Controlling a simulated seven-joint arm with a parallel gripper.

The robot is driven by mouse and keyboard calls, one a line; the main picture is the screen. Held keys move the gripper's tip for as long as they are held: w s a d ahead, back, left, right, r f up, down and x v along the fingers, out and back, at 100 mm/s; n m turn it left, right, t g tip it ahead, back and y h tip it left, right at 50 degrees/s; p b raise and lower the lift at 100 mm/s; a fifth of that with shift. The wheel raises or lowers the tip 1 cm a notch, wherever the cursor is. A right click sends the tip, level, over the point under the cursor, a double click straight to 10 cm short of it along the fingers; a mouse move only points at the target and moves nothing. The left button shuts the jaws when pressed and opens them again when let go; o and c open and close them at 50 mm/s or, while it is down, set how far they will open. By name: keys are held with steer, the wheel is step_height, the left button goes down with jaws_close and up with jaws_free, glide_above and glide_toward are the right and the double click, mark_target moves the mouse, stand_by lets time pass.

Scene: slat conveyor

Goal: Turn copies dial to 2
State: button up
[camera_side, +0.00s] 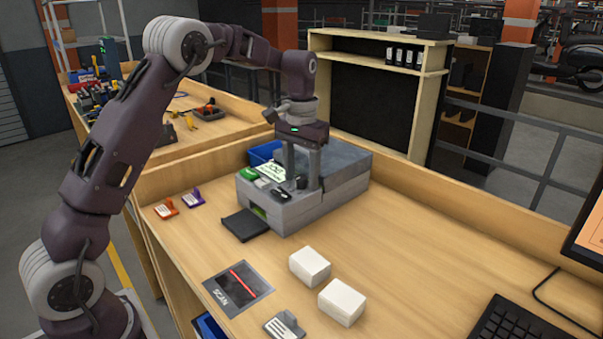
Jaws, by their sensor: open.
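The grey copier-like machine (330,205) stands on the wooden bench. Its front top panel carries a green button (248,173), a white printed sheet or label (272,171), and a black part (281,195). A small dark knob (301,183), which looks like the copies dial, shows between my fingers. My gripper (302,182) points down over this panel, open, with one finger on each side of the knob. I cannot tell whether the fingers touch it. The dial's marks and setting are too small to read.
A black tray (245,225) juts from the machine's front. Two white blocks (310,265), a scan pad (238,287), and orange (166,208) and purple (193,198) stamp-like items lie on the bench. A blue bin (262,152) stands behind.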

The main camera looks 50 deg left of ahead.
mark_target(301, 177)
steer(key=shift+r, duration=0.1)
step_height(301, 177, up, 7)
steer(key=shift+f, duration=0.1)
stand_by(0.4)
steer(key=s+d+r+t, duration=0.1)
steer(key=s+d+r, duration=0.15)
steer(key=s, duration=0.25)
steer(key=s+d+r+m+t, duration=0.1)
steer(key=s+d+r, duration=0.15)
steer(key=s, duration=0.25)
steer(key=s+d+r+t, duration=0.1)
steer(key=s+d+r, duration=0.15)
steer(key=s, duration=0.25)
steer(key=s+d+f+t, duration=0.1)
steer(key=s+f, duration=0.2)
steer(key=s, duration=0.5)
steer(key=s+d+f+m+t, duration=0.1)
steer(key=s+f, duration=0.1)
steer(key=s, duration=0.7)
steer(key=shift+d+f+m+t, duration=0.3)
steer(key=shift+d+f, duration=0.1)
